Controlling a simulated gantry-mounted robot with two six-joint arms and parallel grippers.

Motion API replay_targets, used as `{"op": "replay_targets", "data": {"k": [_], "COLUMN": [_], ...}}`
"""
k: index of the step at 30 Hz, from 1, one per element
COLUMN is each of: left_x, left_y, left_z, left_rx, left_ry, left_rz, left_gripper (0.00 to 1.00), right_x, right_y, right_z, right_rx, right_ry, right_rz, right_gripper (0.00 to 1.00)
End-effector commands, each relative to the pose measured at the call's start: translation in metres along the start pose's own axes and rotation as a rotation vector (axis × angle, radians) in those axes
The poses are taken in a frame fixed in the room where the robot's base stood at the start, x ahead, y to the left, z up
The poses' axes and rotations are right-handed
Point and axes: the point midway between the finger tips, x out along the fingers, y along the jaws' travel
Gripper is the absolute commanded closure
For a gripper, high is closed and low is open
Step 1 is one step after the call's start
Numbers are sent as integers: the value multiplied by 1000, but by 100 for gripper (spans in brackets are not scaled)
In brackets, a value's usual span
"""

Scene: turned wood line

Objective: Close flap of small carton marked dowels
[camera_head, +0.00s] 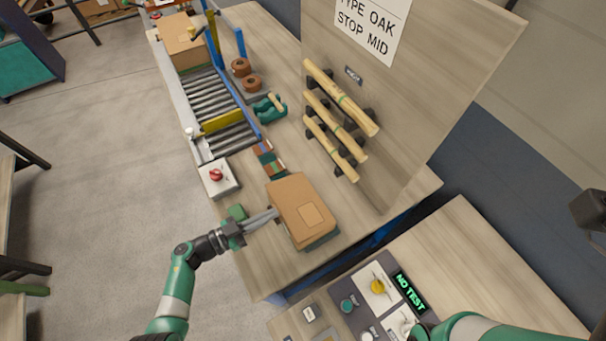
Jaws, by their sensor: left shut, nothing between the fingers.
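A small brown carton (291,203) with a paler label on its top sits on the wooden bench, and its top looks covered by a flap. The marking on the label is too small to read. My left gripper (274,215) is shut and empty, with its fingertips at the carton's left side. I cannot tell whether they touch it. My right arm shows at the bottom right, but its gripper is out of the picture.
A roller conveyor (212,100) with a larger carton (183,42) runs at the upper left. A white switch box (218,178) stands near the carton. An upright board holds several wooden spindles (335,117). A control panel with a NO TEST display (409,291) is at the bottom.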

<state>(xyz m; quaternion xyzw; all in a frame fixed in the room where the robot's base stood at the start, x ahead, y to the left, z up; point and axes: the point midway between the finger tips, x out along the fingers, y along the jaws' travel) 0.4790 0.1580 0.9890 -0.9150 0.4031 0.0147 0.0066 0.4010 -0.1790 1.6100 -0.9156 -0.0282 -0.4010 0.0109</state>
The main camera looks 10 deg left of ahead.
Motion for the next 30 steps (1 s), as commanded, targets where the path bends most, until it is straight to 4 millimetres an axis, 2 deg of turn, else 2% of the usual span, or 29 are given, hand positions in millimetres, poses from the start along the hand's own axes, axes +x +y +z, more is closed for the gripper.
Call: {"op": "replay_targets", "data": {"k": [1,7,23,26,30], "left_x": [0,1,1,1,1], "left_y": [0,2,2,2,2], "left_z": [8,16,18,16,-1], "left_rx": [0,-1,0,0,0], "left_ry": [0,-2,-3,-3,-2], "left_rz": [3,7,9,9,10], "left_gripper": [100,100,100,100,100], "right_x": [-6,-10,-12,-10,2], "right_y": [0,0,0,0,0], "right_z": [5,10,11,9,-2], "right_rx": [0,0,0,0,0], "right_ry": [0,0,0,0,0], "right_rz": [0,0,0,0,0], "right_gripper": [50,50,50,50,50]}}
